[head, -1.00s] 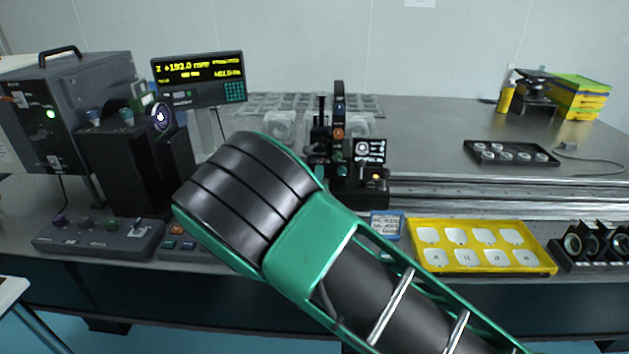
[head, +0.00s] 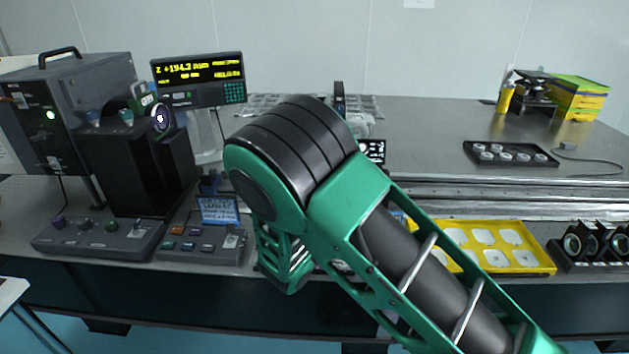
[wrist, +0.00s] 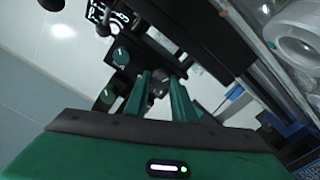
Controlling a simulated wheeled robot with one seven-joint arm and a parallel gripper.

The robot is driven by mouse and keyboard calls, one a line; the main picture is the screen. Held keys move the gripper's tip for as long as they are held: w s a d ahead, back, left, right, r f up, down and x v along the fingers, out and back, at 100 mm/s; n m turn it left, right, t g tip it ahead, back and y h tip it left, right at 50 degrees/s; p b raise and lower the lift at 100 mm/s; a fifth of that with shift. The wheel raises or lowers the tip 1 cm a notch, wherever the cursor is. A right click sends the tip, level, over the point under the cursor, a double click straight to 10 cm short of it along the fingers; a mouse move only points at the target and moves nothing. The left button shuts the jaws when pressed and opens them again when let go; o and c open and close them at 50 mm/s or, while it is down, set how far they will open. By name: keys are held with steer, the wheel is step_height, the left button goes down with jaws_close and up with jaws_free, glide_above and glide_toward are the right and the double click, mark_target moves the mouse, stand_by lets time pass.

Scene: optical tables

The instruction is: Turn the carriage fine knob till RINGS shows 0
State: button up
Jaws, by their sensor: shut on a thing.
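In the wrist view, my gripper (wrist: 161,82) has its two green fingers closed on a small dark knob (wrist: 159,88), with one finger on each side. The knob belongs to a dark mount, but I cannot read a label that says it is the carriage fine knob. A teal knob (wrist: 121,55) and a green knob (wrist: 107,96) sit apart from the fingers, to the left. In the head view, my arm hides the gripper and most of the carriage. The readout display (head: 198,80) shows a Z value of about +194.2 in yellow; its smaller text, including any RINGS value, is unclear.
A blue-screened control box (head: 205,243) stands left of my arm, near a black optics unit (head: 140,165). A yellow tray (head: 540,268) and black-mounted optics (head: 590,245) lie to the right. A black tray (head: 512,154) is farther back.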

steer(key=shift+s+a+f+m, duration=0.15)
steer(key=shift+a+m, duration=0.15)
steer(key=shift+m, duration=0.45)
steer(key=shift+a+f+m, duration=0.1)
steer(key=shift+a+m, duration=0.15)
steer(key=shift+m, duration=0.5)
steer(key=shift+a, duration=0.1)
steer(key=o, duration=1)
steer(key=shift+o, duration=0.3)
steer(key=shift+d+r, duration=0.1)
steer(key=shift+d, duration=0.2)
steer(key=s, duration=1)
steer(key=shift+s+a, duration=0.15)
steer(key=shift+s, duration=0.1)
